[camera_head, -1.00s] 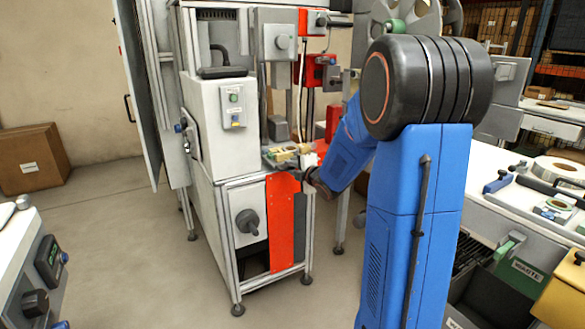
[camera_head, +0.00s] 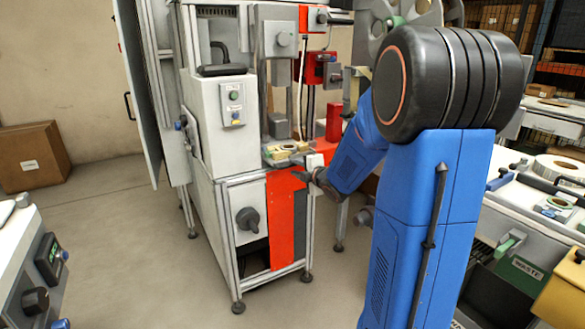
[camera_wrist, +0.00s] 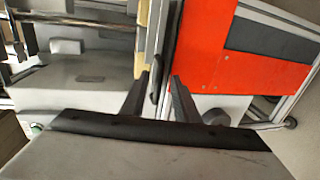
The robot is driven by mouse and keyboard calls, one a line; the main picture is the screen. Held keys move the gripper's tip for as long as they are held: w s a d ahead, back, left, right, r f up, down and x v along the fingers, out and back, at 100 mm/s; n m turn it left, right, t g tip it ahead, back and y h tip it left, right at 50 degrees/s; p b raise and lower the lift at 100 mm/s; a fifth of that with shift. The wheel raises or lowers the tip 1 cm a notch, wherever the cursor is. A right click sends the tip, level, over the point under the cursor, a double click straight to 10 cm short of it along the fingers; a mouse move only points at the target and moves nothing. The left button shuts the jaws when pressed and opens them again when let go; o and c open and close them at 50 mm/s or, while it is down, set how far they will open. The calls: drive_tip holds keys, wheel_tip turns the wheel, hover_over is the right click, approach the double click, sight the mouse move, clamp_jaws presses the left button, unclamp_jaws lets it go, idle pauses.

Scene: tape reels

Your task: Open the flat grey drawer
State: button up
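A flat grey drawer-like tray (camera_head: 276,161) is at the top front of the white machine, with pale yellow blocks (camera_head: 287,151) on it. In the wrist view, what looks like its grey edge (camera_wrist: 160,45) stands beside a pale yellow strip, with a small dark handle-like part (camera_wrist: 156,86). My gripper (camera_head: 297,176) is at the machine's front, just below and right of the tray. In the wrist view my gripper (camera_wrist: 158,82) has its fingers apart, on either side of the dark part. I cannot tell whether they touch it.
A red panel (camera_head: 282,220) is below the tray, beside a grey panel with a black knob (camera_head: 247,220). A red block (camera_head: 333,122) stands behind my gripper. A white bench (camera_head: 515,215) is at right, a control desk (camera_head: 22,265) at left. The floor between is clear.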

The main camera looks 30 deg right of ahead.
drive_tip(key=v, duration=1.4)
drive_tip(key=shift+a, duration=0.1)
drive_tip(key=s+a+f+m+g, duration=0.2)
drive_tip(key=s+a+m, duration=0.4)
drive_tip(key=s, duration=0.3)
drive_tip(key=s+a+f+m+g, duration=0.1)
drive_tip(key=s+a+m+g, duration=0.4)
drive_tip(key=s, duration=0.4)
drive_tip(key=s+a+f+m+g, duration=0.2)
drive_tip(key=s+a+m+g, duration=0.1)
drive_tip(key=s+a+m, duration=0.4)
drive_tip(key=s+a, duration=0.1)
drive_tip(key=s, duration=0.2)
drive_tip(key=shift+f+g, duration=0.35)
drive_tip(key=shift+g, duration=0.05)
idle(0.5)
